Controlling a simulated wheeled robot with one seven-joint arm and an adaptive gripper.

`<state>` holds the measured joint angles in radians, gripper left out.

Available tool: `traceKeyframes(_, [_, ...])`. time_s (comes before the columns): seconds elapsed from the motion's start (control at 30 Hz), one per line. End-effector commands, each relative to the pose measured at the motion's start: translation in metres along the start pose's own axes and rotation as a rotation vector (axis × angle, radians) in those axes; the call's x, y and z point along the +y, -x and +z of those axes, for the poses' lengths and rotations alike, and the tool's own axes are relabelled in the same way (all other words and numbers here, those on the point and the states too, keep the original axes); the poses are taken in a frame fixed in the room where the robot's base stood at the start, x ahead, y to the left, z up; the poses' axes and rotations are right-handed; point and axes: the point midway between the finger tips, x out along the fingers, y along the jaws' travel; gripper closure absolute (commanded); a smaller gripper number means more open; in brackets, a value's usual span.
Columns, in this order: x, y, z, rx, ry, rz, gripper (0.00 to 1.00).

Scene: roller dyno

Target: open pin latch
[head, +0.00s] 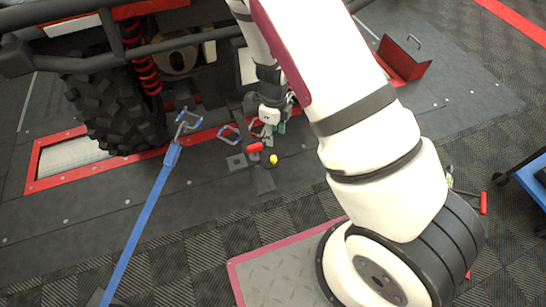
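A small latch-like fitting with a red grip (255,147) and a yellow knob (273,159) sits low on a dark floor bracket near the middle of the head view. I take it for the pin latch, but it is too small to see its pin clearly. My gripper (271,132) points down just above and behind the red grip and yellow knob. Its fingers are small and partly overlap the fitting's surroundings, so I cannot tell whether they touch it or how far apart they are.
A vehicle's knobbly tyre (115,112) stands by the red-framed roller (75,153) at left. A blue strap (140,222) runs from a hook (187,121) to the lower left. A blue cart (530,178) stands at the right edge.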

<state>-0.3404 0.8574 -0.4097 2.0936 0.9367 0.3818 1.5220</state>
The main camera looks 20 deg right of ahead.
Motion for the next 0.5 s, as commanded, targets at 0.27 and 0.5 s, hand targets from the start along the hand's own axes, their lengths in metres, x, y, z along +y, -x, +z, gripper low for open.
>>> traceKeyframes(0.27, [0.000, -0.047, 0.000, 0.000, 0.000, 0.002, 0.60])
traceKeyframes(0.5, [0.000, -0.094, 0.000, -0.001, 0.000, 0.001, 0.60])
